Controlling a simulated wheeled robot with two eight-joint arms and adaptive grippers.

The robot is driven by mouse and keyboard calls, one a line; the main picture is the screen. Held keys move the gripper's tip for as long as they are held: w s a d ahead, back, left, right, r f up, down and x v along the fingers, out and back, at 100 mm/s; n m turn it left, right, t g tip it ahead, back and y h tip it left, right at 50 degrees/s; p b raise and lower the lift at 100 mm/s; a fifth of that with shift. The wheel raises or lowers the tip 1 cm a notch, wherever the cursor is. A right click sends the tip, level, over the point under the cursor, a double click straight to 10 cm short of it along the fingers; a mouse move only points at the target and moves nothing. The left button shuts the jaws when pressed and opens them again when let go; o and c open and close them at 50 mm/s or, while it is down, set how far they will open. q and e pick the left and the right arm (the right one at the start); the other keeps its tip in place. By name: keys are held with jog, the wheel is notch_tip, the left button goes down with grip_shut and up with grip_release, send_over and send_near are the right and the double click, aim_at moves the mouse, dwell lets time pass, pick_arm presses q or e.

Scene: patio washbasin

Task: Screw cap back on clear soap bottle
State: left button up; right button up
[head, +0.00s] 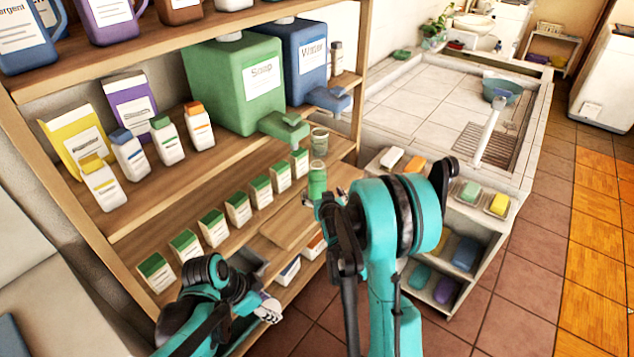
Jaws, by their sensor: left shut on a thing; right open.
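A small clear bottle with greenish contents (319,142) stands upright at the shelf's right end, near the green soap dispenser's tap. Below it is a small green bottle or container (317,180), partly hidden at its foot by my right gripper. My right gripper (326,200) is open close beside this green container; I cannot tell whether it touches it. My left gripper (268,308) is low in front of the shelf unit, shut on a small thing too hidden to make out. I cannot see a loose cap clearly.
The wooden shelf (160,205) holds a green soap dispenser (238,85), a blue water dispenser (300,55) and several small bottles. Several green-topped boxes (212,228) line the lower shelf. A tiled basin (410,85) stands at the right. Tiled floor (520,260) is clear.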

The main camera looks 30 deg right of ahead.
aim_at(319, 184)
pick_arm(q)
notch_tip(319, 184, down, 2)
jog(key=shift+b, duration=0.95)
pick_arm(e)
jog(key=x, duration=0.5)
jog(key=shift+w+d+f, duration=0.1)
jog(key=shift+w+f, duration=0.2)
jog(key=shift+f, duration=0.05)
jog(key=shift+w+d, duration=0.2)
jog(key=shift+w, duration=0.25)
jog(key=b+x, duration=0.1)
jog(key=x, duration=0.2)
jog(key=b+x, duration=0.1)
jog(key=x, duration=0.1)
jog(key=shift+f+b, duration=0.3)
pick_arm(q)
notch_tip(319, 184, down, 2)
jog(key=shift+f, duration=0.2)
pick_arm(e)
jog(key=shift+r, duration=0.1)
jog(key=c, duration=1.9)
